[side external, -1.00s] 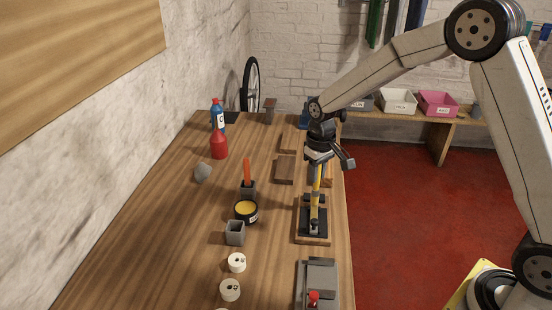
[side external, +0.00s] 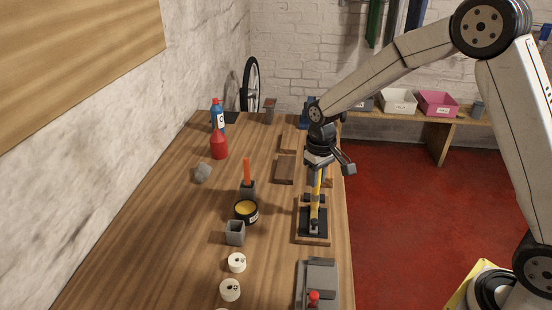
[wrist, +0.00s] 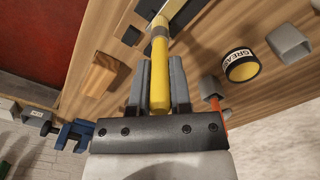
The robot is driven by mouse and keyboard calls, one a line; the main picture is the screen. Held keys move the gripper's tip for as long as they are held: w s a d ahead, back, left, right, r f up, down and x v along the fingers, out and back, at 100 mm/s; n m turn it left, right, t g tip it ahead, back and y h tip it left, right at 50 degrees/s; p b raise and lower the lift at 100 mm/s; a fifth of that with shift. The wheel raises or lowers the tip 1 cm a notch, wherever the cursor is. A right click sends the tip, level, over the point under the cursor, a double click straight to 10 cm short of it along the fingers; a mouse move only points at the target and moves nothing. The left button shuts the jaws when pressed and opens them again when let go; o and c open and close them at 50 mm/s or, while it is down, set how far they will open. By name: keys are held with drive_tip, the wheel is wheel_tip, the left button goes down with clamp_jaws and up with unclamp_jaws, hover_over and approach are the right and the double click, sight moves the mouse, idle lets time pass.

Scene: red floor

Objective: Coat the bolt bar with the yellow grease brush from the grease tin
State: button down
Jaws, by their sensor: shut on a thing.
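My gripper (wrist: 160,85) is shut on the handle of the yellow grease brush (wrist: 160,62). In the side view my gripper (side external: 318,172) is above the bolt assembly, with the yellow brush (side external: 317,190) pointing down. The bolt (side external: 313,223) has a dark plate on a wooden board near the table's right edge. The brush's lower end overlaps the bolt, and I cannot tell whether it touches the bar. The round black grease tin (side external: 246,211) stands open to the left, with yellow grease inside. The tin also shows in the wrist view (wrist: 240,66).
A grey square holder (side external: 235,233) stands near the tin. Another holder with an orange-handled tool (side external: 247,173) stands behind it. White rolls (side external: 237,262) and a grey metal block (side external: 319,280) are nearer the front. Wooden blocks (side external: 285,169) lie behind the bolt. The table's left side is mostly clear.

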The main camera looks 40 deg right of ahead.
drive_tip(key=shift+s+a, duration=0.1)
drive_tip(key=shift+a, duration=0.05)
drive_tip(key=shift+s+a, duration=0.45)
drive_tip(key=shift+s+a, duration=0.1)
idle(0.5)
drive_tip(key=shift+s+a+f, duration=0.1)
drive_tip(key=shift+s+a, duration=0.4)
drive_tip(key=shift+s+a, duration=0.1)
drive_tip(key=shift+s+a, duration=0.45)
drive_tip(key=shift+s, duration=0.05)
idle(0.5)
drive_tip(key=shift+w+d, duration=0.1)
drive_tip(key=shift+w, duration=0.05)
idle(0.4)
drive_tip(key=shift+w+d, duration=0.45)
drive_tip(key=shift+w, duration=0.05)
